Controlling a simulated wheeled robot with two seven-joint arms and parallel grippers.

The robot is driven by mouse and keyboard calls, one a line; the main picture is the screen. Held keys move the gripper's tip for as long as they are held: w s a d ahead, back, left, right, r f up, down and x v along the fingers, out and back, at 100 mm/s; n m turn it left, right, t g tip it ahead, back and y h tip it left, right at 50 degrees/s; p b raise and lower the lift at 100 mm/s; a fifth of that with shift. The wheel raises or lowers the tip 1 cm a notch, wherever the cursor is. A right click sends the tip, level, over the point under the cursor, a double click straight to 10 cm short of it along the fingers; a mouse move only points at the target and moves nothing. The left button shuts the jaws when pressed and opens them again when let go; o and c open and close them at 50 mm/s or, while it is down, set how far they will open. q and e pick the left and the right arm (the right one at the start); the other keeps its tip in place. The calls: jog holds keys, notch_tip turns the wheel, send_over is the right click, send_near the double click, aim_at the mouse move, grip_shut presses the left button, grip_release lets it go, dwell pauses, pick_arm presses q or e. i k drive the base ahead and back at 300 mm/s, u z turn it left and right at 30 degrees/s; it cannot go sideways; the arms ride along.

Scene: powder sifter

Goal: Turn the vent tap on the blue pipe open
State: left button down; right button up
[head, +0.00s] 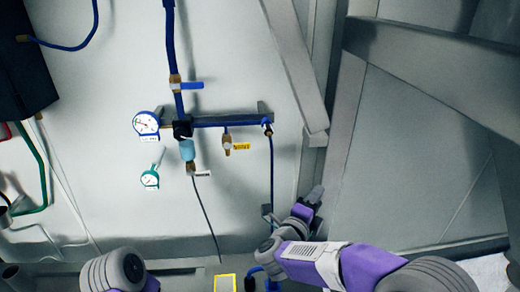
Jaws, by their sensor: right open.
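A dark blue pipe (170,40) runs down the pale wall and branches right along a horizontal blue section (225,121). A brass tap with a blue lever (192,86) sits on the upright part; its lever points right, across the pipe. A smaller brass fitting (227,142) with a yellow tag hangs below the branch. The tags are too small to read, so I cannot tell which one is the vent tap. My right gripper (314,196) is open, at the lower middle, below and right of the pipework, touching none of these taps. My left arm shows at the lower left; its gripper is out of view.
Two gauges, one blue-rimmed (146,123) and one green-rimmed (150,179), stand left of the pipe. A light-blue cylinder (187,150) hangs under the junction. A thin blue hose (271,170) drops at the branch's right end. Grey beams (290,55) slant at right.

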aim_at(236, 146)
jog(key=z, duration=1.25)
jog(key=i, duration=0.95)
jog(key=u, duration=2.55)
